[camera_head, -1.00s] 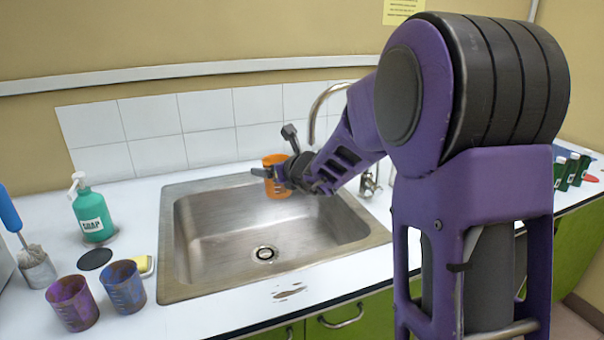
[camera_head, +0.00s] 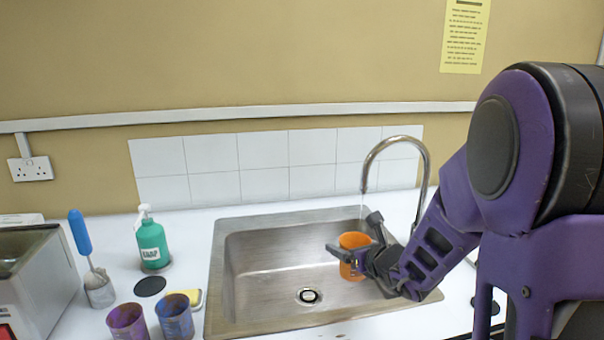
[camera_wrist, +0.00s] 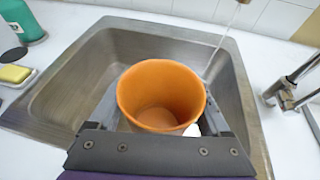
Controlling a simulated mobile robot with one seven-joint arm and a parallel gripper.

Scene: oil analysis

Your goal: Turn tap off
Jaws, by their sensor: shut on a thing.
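The metal tap (camera_head: 426,165) arches over the sink from its right back corner. A thin stream of water (camera_head: 362,205) falls from its spout. In the wrist view the stream (camera_wrist: 216,52) comes down by the cup's right back rim; I cannot tell whether it enters the cup. The tap's handle and body (camera_wrist: 282,94) show at the right of the wrist view; my arm hides them in the head view. My gripper (camera_head: 356,238) is shut on an orange cup (camera_head: 353,265), held upright over the sink. The cup (camera_wrist: 150,84) looks empty or nearly so.
The steel sink (camera_head: 262,222) has a drain (camera_head: 308,296). On the left counter are a green soap bottle (camera_head: 152,243), a sponge (camera_head: 194,298), a purple cup (camera_head: 128,323), a blue cup (camera_head: 175,318) and a blue-handled brush (camera_head: 80,232).

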